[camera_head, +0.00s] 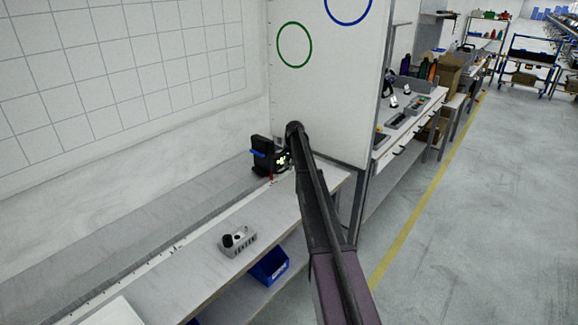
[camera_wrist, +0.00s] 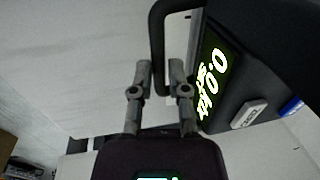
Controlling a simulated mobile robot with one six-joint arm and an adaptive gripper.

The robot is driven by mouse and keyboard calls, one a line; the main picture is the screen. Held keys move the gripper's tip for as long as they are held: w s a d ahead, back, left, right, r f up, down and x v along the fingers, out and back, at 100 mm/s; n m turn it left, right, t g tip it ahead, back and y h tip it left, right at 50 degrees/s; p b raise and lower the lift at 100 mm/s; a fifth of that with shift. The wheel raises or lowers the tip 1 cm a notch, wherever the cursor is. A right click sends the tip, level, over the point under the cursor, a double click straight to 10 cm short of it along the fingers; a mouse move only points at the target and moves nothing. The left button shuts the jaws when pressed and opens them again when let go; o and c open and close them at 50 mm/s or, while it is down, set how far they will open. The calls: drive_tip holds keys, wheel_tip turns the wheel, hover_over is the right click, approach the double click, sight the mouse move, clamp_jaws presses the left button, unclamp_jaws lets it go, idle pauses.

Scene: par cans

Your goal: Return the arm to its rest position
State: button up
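My arm reaches out over the workbench in the head view. My gripper is at a black device (camera_head: 264,150) on the bench, mostly hidden behind my arm there. In the wrist view my gripper (camera_wrist: 161,75) has its two fingers apart. A black loop handle (camera_wrist: 157,35) of the device shows between and beyond the fingertips; whether they touch it I cannot tell. The device (camera_wrist: 250,85) has a lit display with yellow-white digits and fills the right side of the wrist view.
A grey tray (camera_head: 238,243) with small round items stands on the bench (camera_head: 190,265). A blue bin (camera_head: 269,266) sits below. A white panel (camera_head: 330,90) with coloured rings rises behind my arm. Open floor (camera_head: 470,220) lies to the right.

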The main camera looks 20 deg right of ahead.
drive_tip(key=shift+o, duration=1)
drive_tip(key=shift+f, duration=0.1)
drive_tip(key=shift+r, duration=0.2)
